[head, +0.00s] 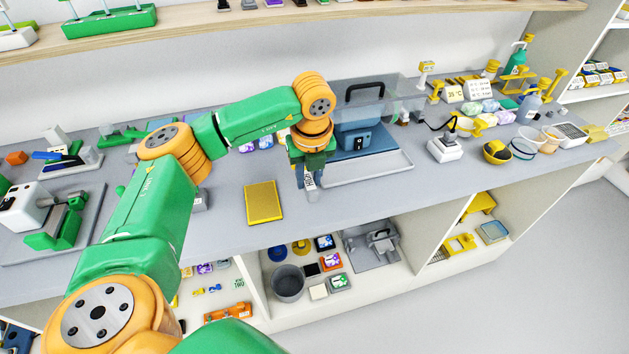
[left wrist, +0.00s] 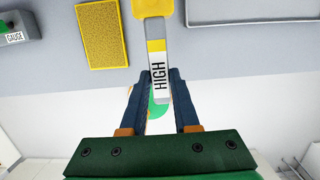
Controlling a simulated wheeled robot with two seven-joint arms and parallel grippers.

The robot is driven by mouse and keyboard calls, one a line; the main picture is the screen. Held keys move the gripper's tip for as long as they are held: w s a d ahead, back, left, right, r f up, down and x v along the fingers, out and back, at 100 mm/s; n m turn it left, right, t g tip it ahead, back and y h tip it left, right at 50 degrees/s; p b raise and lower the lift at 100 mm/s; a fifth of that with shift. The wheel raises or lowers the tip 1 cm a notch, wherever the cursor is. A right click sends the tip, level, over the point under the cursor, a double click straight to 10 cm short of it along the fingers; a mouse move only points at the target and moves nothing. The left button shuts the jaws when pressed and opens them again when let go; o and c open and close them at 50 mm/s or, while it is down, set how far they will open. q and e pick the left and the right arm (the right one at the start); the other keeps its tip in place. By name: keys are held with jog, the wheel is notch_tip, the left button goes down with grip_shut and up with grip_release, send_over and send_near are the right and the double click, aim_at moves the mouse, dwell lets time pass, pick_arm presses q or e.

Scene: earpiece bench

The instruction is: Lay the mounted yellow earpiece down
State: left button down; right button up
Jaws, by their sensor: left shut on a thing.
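My left gripper (head: 310,172) is above the front part of the bench. In the left wrist view my left gripper (left wrist: 160,76) has its two fingers closed on the grey handle of a piece (left wrist: 158,60) with a HIGH label, a yellow band and a yellow end. This seems to be the mounted yellow earpiece; its far end is cut off by the picture's top edge. The held piece also shows small under the gripper in the head view (head: 310,184). A flat yellow pad (head: 263,202) lies on the bench, left of the gripper. My right gripper is not in view.
A blue device with a clear cover (head: 360,137) and a grey tray (head: 368,168) stand right of the gripper. Yellow and white items crowd the bench's right end. A white machine (head: 22,207) stands at the left. Bare bench surrounds the yellow pad.

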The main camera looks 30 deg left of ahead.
pick_arm(q)
jog(key=shift+s, duration=0.15)
jog(key=shift+f+b, duration=0.25)
jog(key=shift+b, duration=0.05)
notch_tip(320, 180, down, 7)
jog(key=b, duration=0.6)
jog(key=shift+f, duration=0.25)
jog(key=c, duration=0.6)
grip_release()
jog(key=shift+d, duration=0.1)
jog(key=shift+r, duration=0.15)
jog(key=r, duration=0.2)
jog(key=r+b, duration=0.1)
jog(key=r, duration=0.1)
jog(key=d+r, duration=0.1)
jog(key=r, duration=0.1)
jog(key=shift+s+r+b, duration=0.35)
jog(key=shift+r, duration=0.05)
